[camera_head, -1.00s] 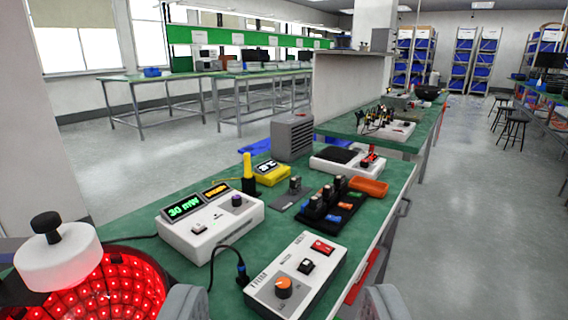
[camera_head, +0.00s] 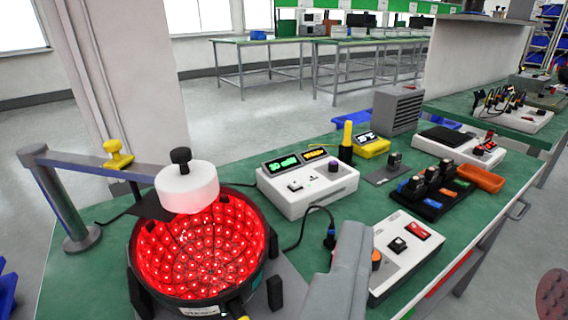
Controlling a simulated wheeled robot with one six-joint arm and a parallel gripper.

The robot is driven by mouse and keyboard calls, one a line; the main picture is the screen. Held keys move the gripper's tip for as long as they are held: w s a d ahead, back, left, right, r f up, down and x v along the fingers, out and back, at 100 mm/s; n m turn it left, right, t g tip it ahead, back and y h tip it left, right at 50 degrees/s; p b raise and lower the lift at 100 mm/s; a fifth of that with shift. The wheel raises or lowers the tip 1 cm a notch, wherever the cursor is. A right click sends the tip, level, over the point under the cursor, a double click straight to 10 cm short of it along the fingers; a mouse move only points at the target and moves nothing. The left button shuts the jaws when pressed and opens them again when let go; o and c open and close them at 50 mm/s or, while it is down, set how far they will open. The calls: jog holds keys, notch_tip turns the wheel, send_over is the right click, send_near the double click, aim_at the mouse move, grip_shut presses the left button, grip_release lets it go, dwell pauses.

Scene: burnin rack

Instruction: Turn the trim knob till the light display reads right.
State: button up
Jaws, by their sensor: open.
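The green display seems to start with "30"; the rest is blurred. A second white box (camera_head: 398,262) in front has an orange knob (camera_head: 376,259), a black switch and a red switch. I cannot read which knob is marked trim. One grey finger of my gripper (camera_head: 343,275) overlaps this box's left side, left of the orange knob in the picture. My gripper is open with nothing seen in it.
A black bowl of red lights (camera_head: 133,250) stands at left, with a white cylinder (camera_head: 187,187) over its rim and a grey post (camera_head: 60,200) beside it. A black rack (camera_head: 433,205), an orange tray (camera_head: 480,179) and a grey vented box (camera_head: 393,109) stand behind. A cable runs between the boxes.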

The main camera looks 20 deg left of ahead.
dwell(0.3)
jog(key=w+f+n+g, duration=0.45)
jog(key=w+g, duration=0.45)
jog(key=w, duration=0.4)
jog(key=w+f+n+g, duration=0.45)
jog(key=w+g, duration=0.35)
jog(key=w, duration=0.5)
jog(key=f, duration=1.1)
jog(key=w+f, duration=0.1)
jog(key=f, duration=0.5)
jog(key=shift+a, duration=0.1)
jog(key=c, duration=1)
